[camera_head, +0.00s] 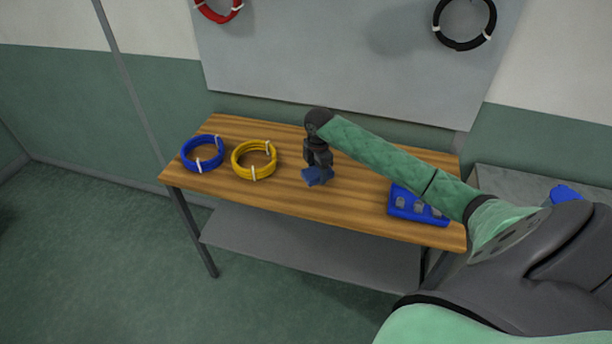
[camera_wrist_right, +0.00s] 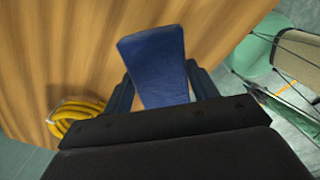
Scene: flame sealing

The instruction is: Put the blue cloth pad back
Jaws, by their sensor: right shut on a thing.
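The blue cloth pad (camera_head: 315,177) is at the middle of the wooden table, under my right gripper (camera_head: 318,170). In the right wrist view the pad (camera_wrist_right: 156,62) is a flat blue piece that sticks out from between the two fingers of my right gripper (camera_wrist_right: 160,90). The gripper is shut on it. The wood shows just beyond the pad; I cannot tell whether the pad touches the table. My left gripper is not in view.
The wooden table (camera_head: 345,205) carries a blue cable coil (camera_head: 203,166), a yellow coil (camera_head: 234,166) and a blue tray (camera_head: 430,217) with several grey pieces. A grey surface with a blue object (camera_head: 562,193) stands at the right. The table's front middle is clear.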

